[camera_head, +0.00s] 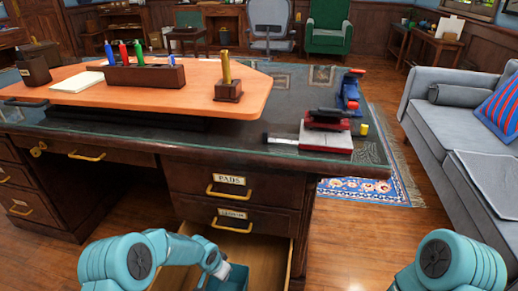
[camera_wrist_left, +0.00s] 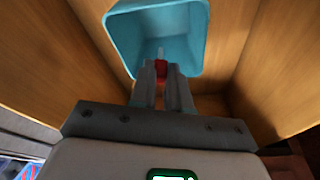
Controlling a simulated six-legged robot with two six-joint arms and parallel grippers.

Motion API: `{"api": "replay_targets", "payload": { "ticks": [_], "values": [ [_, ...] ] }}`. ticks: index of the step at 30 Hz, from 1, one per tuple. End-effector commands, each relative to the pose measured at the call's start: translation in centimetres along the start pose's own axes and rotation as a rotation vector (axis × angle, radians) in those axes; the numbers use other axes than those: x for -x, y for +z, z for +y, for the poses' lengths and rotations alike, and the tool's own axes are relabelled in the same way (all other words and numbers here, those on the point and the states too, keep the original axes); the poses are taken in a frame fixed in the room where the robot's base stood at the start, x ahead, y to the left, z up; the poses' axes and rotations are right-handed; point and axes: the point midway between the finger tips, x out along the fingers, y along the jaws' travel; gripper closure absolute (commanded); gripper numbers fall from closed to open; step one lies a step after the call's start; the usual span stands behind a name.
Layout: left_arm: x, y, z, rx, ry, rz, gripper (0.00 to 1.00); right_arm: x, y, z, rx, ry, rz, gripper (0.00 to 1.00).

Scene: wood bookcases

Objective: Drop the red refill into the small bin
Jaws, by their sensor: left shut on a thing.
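My left gripper (camera_wrist_left: 161,88) is shut on the red refill (camera_wrist_left: 161,68), which shows between the fingertips in the left wrist view with a pale tip beyond it. The small bin (camera_wrist_left: 191,60) is teal and open-topped, with rounded corners. The fingertips and refill are over its opening; their exact height above it is hard to tell. In the head view the small bin (camera_head: 238,277) stands in the open lower drawer and is partly cut off by the frame. My left arm reaches down beside it there. My right arm shows at lower right, but its gripper is out of frame.
The open drawer (camera_head: 268,250) has wooden walls around the bin. Above it is a closed drawer labelled PADS (camera_head: 235,190). The desk top holds a raised orange board (camera_head: 130,98) with a pen holder (camera_head: 145,76), and a red-and-black stapler-like thing (camera_head: 328,120) at right.

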Motion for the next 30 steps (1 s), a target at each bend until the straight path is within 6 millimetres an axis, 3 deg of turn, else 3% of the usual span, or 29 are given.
{"api": "replay_targets", "payload": {
  "ticks": [7,17,18,21,30],
  "values": [
    [-3.4,1.1,-0.1,0.002,0.0,-0.002,1.0,-1.6,-0.5,0.9,-0.011,0.001,0.012,0.0],
    [-3.9,1.2,-0.1,0.002,0.0,-0.001,1.0,-1.7,-0.6,1.0,-0.014,0.002,0.014,0.0],
    [-3.9,1.2,-0.1,0.002,0.0,-0.001,0.8,-1.7,-0.6,1.0,-0.014,0.002,0.014,0.0],
    [-3.9,1.2,-0.1,0.002,0.0,-0.001,0.54,-1.7,-0.6,1.0,-0.013,0.002,0.014,0.0],
    [-3.7,1.1,-0.1,0.002,0.0,0.0,0.54,-1.6,-0.5,0.9,-0.013,0.002,0.013,0.0]
  ]
}}
